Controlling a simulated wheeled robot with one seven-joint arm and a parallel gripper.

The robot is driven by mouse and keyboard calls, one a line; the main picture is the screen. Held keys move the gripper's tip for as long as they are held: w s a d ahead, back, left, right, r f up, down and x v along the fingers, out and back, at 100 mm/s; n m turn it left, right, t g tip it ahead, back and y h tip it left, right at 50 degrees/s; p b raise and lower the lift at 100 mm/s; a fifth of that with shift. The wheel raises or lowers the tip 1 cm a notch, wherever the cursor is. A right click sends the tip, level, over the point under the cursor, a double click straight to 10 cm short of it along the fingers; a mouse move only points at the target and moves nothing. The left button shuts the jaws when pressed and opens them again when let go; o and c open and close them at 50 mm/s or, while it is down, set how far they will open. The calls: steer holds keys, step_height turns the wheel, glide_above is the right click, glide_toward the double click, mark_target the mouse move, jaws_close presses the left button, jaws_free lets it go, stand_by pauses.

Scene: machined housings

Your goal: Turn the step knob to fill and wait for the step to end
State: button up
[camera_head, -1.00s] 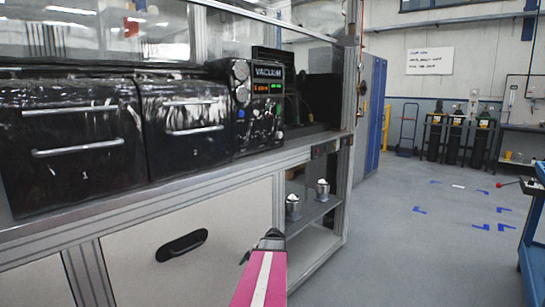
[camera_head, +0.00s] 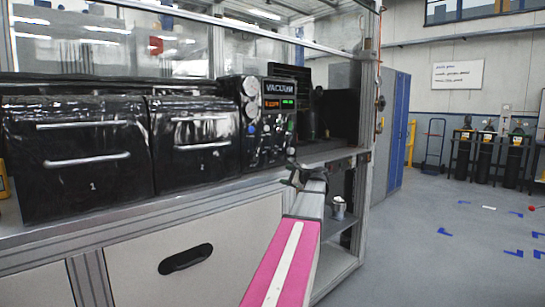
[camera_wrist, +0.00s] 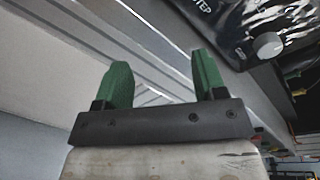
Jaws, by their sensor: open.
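The black vacuum unit (camera_head: 268,140) stands on the bench, with an orange display, a green display and several knobs and buttons on its front. In the wrist view part of its panel shows at the top right, with letters ending in "TEP" and a round grey knob (camera_wrist: 268,45), apparently the step knob. My gripper (camera_wrist: 158,80) is open and empty, its two green fingers apart in front of the bench's metal edge. The knob is to the right of the fingers, not between them. In the head view my gripper (camera_head: 297,176) is in front of the bench edge, below and right of the panel.
Two black drawer units (camera_head: 80,160), marked 1 and 2, stand left of the vacuum unit. The bench edge (camera_head: 130,213) runs just below the panel. A metal pot (camera_head: 338,208) stands on the shelf below. Open floor lies to the right.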

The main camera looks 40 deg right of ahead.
steer(key=m+t, duration=0.2)
glide_toward(276, 154)
steer(key=s, duration=0.2)
steer(key=shift+h, duration=0.4)
steer(key=w, duration=0.7)
steer(key=w+a, duration=0.1)
steer(key=w, duration=0.3)
steer(key=shift+w+r, duration=0.1)
steer(key=shift+r, duration=0.05)
steer(key=c, duration=0.9)
